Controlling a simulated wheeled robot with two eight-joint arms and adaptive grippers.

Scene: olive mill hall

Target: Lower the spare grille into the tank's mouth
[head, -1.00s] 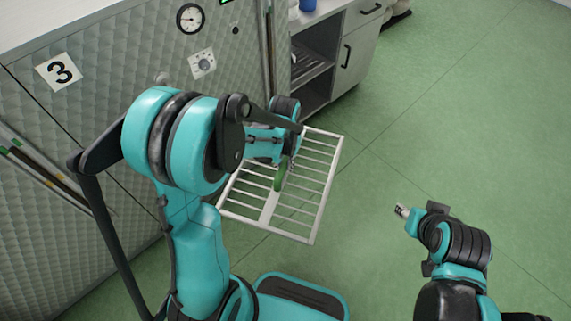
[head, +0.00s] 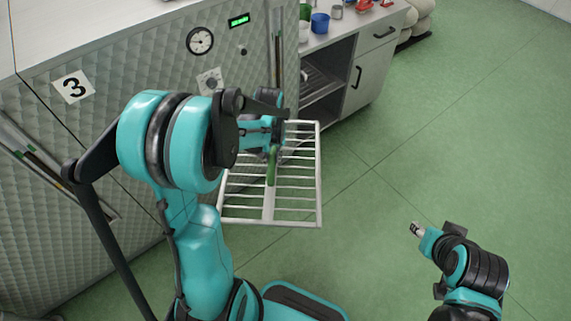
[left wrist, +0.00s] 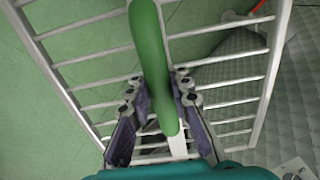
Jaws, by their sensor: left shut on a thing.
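The spare grille (head: 320,180) is a white metal frame with parallel bars and a green handle (head: 271,168). It hangs in front of the quilted metal wall, above the green floor. My left gripper (head: 270,152) is shut on the green handle; the left wrist view shows its fingers (left wrist: 163,100) on both sides of the handle (left wrist: 150,45), with the grille bars (left wrist: 90,83) beyond. My arm hides the grille's left part in the head view. My right gripper (head: 415,229) is at the lower right, away from the grille; its fingers are too small to read. I cannot make out the tank's mouth.
An open-fronted cabinet (head: 372,72) stands behind the grille, with a blue cup (head: 320,23) on top. The floor at right is clear.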

